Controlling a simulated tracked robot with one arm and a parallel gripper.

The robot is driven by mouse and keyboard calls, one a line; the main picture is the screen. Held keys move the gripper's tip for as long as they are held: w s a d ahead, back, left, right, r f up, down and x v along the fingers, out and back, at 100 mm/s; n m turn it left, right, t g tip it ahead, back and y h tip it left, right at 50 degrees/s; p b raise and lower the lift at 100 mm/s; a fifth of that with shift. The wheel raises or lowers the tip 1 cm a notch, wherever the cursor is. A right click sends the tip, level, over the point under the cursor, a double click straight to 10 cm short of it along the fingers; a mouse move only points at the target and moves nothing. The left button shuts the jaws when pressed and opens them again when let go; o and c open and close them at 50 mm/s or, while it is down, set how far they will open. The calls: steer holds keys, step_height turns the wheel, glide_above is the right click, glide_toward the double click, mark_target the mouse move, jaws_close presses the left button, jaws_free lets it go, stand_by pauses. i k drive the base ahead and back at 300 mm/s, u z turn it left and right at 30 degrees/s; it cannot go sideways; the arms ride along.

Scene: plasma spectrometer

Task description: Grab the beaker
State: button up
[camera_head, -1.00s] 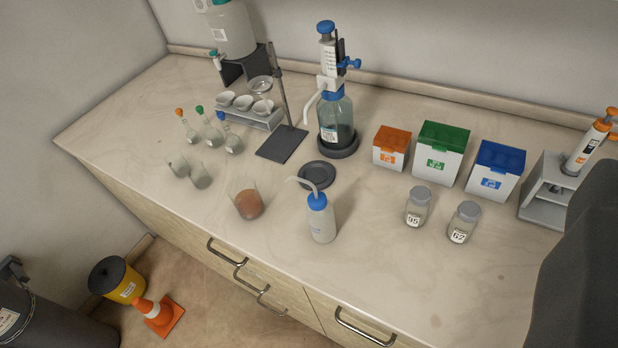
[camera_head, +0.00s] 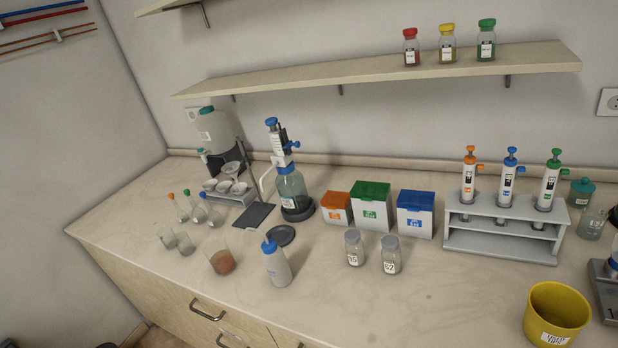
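A glass beaker (camera_head: 221,262) with reddish-brown contents stands near the front edge of the counter, left of the white wash bottle (camera_head: 276,264) with a blue cap. Two smaller, empty-looking glass beakers, one on the left (camera_head: 167,238) and one on the right (camera_head: 185,244), stand further left. Another glass vessel (camera_head: 591,223) with greenish contents stands at the far right. My gripper does not show in the current view.
Several flasks with coloured stoppers (camera_head: 199,210) stand behind the small beakers. A dispenser bottle (camera_head: 291,187), coloured boxes (camera_head: 371,205), two labelled jars (camera_head: 354,248), a pipette rack (camera_head: 500,232) and a yellow bin (camera_head: 556,314) occupy the counter. A shelf (camera_head: 390,72) hangs above. The front centre-right is clear.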

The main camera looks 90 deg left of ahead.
mark_target(220, 257)
steer(key=z, duration=0.3)
steer(key=k, duration=2.15)
steer(key=u, duration=2.45)
steer(key=i, duration=1)
